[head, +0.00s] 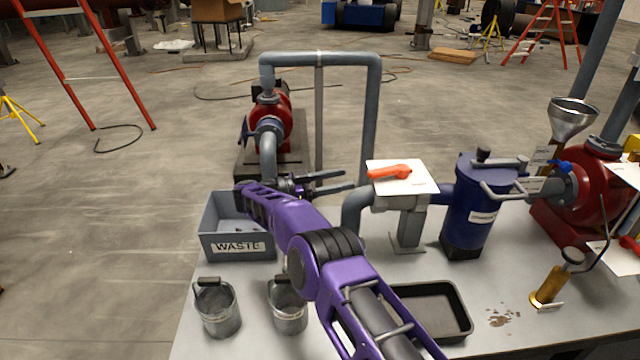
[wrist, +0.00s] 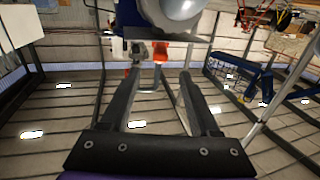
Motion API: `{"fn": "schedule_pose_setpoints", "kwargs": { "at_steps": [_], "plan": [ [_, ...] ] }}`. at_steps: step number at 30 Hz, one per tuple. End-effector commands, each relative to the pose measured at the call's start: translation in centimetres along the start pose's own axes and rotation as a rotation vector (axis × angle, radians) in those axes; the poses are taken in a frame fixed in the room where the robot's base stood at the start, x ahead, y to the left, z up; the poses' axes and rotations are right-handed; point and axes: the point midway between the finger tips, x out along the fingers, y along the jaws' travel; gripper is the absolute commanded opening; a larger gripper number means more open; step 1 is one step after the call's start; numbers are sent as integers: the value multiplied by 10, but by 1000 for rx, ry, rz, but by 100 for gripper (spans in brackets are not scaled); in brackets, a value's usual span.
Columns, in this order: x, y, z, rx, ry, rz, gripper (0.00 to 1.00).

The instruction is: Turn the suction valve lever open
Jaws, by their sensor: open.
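An orange-red valve lever (head: 390,172) lies flat across a white plate (head: 405,180) on top of the grey pipe left of the blue strainer pot. Its pointer end is toward the left; I cannot read any label on the plate. My gripper (head: 348,180) is open and empty, left of the lever and apart from it, with its fingers pointing right toward it. In the wrist view the two dark fingers (wrist: 160,75) are spread with nothing between them. Orange parts show beyond the fingertips there, but I cannot tell what they are.
A blue strainer pot (head: 472,205) stands right of the plate. A vertical grey pipe (head: 371,120) rises behind it.

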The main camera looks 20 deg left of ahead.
Motion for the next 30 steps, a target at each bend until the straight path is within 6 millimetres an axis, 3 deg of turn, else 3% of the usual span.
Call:
{"fn": "schedule_pose_setpoints", "kwargs": {
  "at_steps": [3,9,26,30],
  "plan": [
    [-27,0,1,2,-1,-2,62],
    [-43,-1,1,2,0,-2,62],
    [-53,1,0,0,1,0,62],
    [-52,-1,-4,-1,19,-7,37]
  ]
}}
